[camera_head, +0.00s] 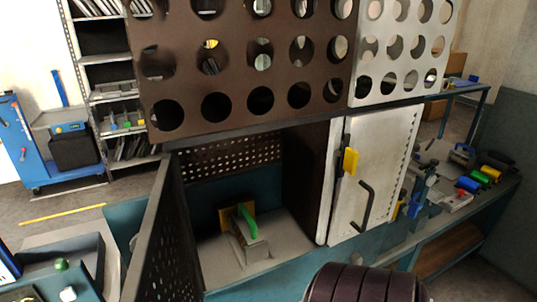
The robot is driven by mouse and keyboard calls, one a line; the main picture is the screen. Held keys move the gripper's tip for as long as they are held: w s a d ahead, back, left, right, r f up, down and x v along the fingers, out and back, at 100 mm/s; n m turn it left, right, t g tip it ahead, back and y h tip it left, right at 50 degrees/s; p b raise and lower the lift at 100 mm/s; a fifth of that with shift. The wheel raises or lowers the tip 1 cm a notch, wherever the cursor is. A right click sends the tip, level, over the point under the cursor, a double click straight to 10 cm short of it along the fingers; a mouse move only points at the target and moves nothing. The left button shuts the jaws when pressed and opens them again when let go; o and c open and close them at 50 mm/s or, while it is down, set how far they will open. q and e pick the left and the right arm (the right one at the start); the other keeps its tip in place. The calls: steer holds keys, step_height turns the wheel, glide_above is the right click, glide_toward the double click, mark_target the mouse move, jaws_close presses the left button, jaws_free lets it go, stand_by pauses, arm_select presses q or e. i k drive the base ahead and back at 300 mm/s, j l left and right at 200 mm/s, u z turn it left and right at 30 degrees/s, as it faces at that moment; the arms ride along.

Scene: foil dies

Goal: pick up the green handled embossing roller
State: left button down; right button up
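A tool with a green handle (246,221) rests on the grey floor of an open cabinet compartment (285,255) at the centre. A yellow plate and a pale grey block show around its handle. On the bench at the right, a green cylindrical piece (480,177) lies among blue, yellow and black ones. I cannot tell from this view which green piece is the embossing roller. Neither of my grippers is in view.
The compartment's perforated dark door (155,240) stands open on its left. A closed white door (375,170) with a black handle is beside it. A dark ribbed rounded object (365,284) is at the bottom. A blue cart (50,150) stands far left.

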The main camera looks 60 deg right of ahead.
mark_target(242, 223)
steer(key=l+z, duration=0.1)
steer(key=z, duration=1.65)
